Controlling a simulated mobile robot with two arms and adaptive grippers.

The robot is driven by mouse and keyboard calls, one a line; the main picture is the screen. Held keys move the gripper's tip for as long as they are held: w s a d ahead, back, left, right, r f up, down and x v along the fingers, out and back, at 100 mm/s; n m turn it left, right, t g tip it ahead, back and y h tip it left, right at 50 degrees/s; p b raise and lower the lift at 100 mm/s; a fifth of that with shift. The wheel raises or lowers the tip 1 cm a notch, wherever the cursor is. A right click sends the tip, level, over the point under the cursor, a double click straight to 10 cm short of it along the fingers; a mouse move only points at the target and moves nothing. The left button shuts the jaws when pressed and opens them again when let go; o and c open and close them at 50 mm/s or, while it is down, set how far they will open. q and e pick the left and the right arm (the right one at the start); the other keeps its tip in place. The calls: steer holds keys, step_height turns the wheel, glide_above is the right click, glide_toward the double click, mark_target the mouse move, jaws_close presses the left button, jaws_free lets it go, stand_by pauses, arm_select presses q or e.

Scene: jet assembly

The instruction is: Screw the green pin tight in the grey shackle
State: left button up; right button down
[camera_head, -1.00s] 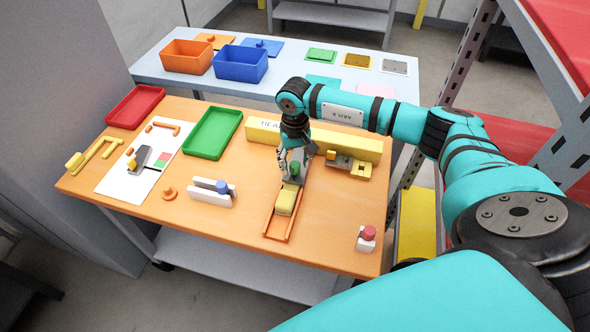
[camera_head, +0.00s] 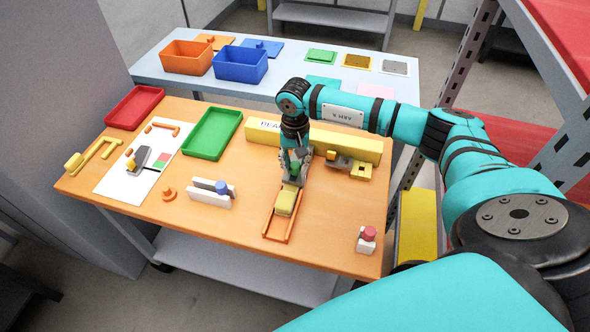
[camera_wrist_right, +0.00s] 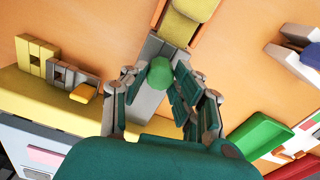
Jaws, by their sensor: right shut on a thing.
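The green pin (camera_wrist_right: 160,73) shows its round head between the fingers of my right gripper (camera_wrist_right: 157,88) in the wrist view. In the head view my right gripper (camera_head: 295,163) points down and is shut on the green pin (camera_head: 295,170), whose head is partly covered by the fingers. The grey shackle (camera_wrist_right: 150,101) lies under and around the pin, by the end of the orange rail; the fingers hide much of it. I cannot tell how deep the pin sits. My left gripper is not in view.
A yellow block (camera_head: 285,203) sits in the orange rail (camera_head: 268,226) in front of the gripper. A long yellow beam (camera_head: 358,146) stands behind it. A grey and yellow fixture (camera_head: 340,162) is close at the right. A green tray (camera_head: 212,134) is at the left. The front right tabletop is mostly clear.

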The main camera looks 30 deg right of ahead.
steer(key=shift+m, duration=1)
steer(key=shift+m, duration=0.7)
steer(key=m, duration=0.4)
steer(key=shift+f, duration=0.1)
steer(key=shift+m, duration=0.3)
steer(key=m, duration=0.6)
steer(key=shift+f, duration=0.1)
